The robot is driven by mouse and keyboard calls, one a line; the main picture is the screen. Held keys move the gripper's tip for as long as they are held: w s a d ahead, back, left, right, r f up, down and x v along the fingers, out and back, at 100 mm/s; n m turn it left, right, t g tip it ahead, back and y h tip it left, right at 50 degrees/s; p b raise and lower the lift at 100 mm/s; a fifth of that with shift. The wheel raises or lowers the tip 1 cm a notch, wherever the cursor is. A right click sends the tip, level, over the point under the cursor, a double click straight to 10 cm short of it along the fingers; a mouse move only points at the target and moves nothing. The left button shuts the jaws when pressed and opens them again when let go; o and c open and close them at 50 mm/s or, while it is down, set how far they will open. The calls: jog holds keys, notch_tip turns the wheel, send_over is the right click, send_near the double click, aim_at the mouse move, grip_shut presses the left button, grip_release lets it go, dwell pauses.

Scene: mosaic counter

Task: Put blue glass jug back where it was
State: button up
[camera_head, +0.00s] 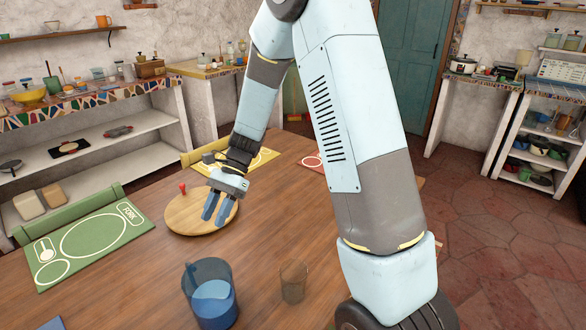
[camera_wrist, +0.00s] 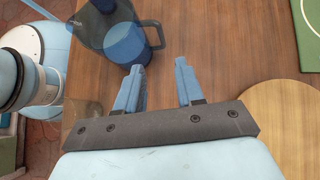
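The blue glass jug (camera_head: 211,300) stands upright on the wooden table, near the front in the head view. It has a handle and holds something blue. It also shows at the top left of the wrist view (camera_wrist: 124,42), beyond the fingertips. My gripper (camera_head: 213,208) is open and empty, with two blue fingers pointing down over the round wooden board. In the wrist view the fingers (camera_wrist: 159,68) are apart, with only table between them. The jug is clear of the fingers.
A clear glass (camera_head: 293,283) stands right of the jug. A green placemat (camera_head: 92,243) lies left, a yellow one (camera_head: 262,160) behind. My arm hides part of the table's right side.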

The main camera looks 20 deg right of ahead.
jog(key=s+d+r+n+t+h, duration=0.3)
jog(key=s+d+r+n+t, duration=0.2)
jog(key=s+d+r, duration=0.4)
jog(key=s+d+r+n+t+h, duration=0.4)
jog(key=s+d+r, duration=0.5)
jog(key=d+r, duration=0.3)
jog(key=r+n+t, duration=0.1)
jog(key=t, duration=0.1)
jog(key=shift+d+r+t, duration=0.4)
